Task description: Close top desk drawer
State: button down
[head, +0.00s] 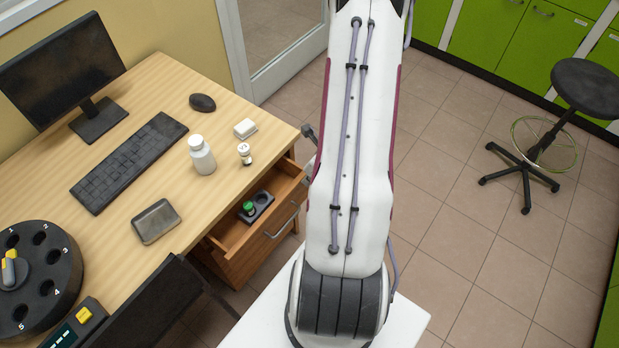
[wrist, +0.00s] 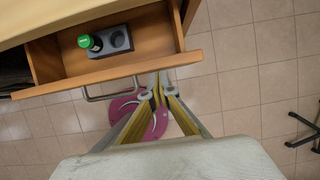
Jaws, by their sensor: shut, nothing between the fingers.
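The top desk drawer (head: 268,224) stands pulled out from the wooden desk, and its open inside shows in the head view. In the wrist view the drawer (wrist: 150,72) fills the upper left, with its metal handle (wrist: 112,97) along the front. Inside it is a dark holder (head: 263,203) with a green-capped vial (head: 248,207). My gripper (wrist: 158,76) is shut and empty, with its fingertips by the right part of the drawer front, near the handle's right end. I cannot tell whether they touch it. In the head view my arm hides most of the gripper.
The desk top (head: 125,225) holds a monitor (head: 62,68), keyboard (head: 130,160), mouse (head: 202,102), white bottle (head: 202,155), small vial (head: 244,152) and a round dark carousel (head: 38,275). A dark chair back (head: 150,305) stands left of the drawer. A stool (head: 585,90) stands far right on open tiled floor.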

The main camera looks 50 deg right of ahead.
aim_at(299, 176)
jog(key=w, duration=0.8)
jog(key=shift+w, duration=0.15)
dwell(0.5)
jog(key=s, duration=0.2)
jog(key=s+r, duration=0.1)
jog(key=s, duration=0.1)
jog(key=shift+s, duration=0.2)
jog(key=v, duration=0.9)
dwell(0.5)
dwell(0.5)
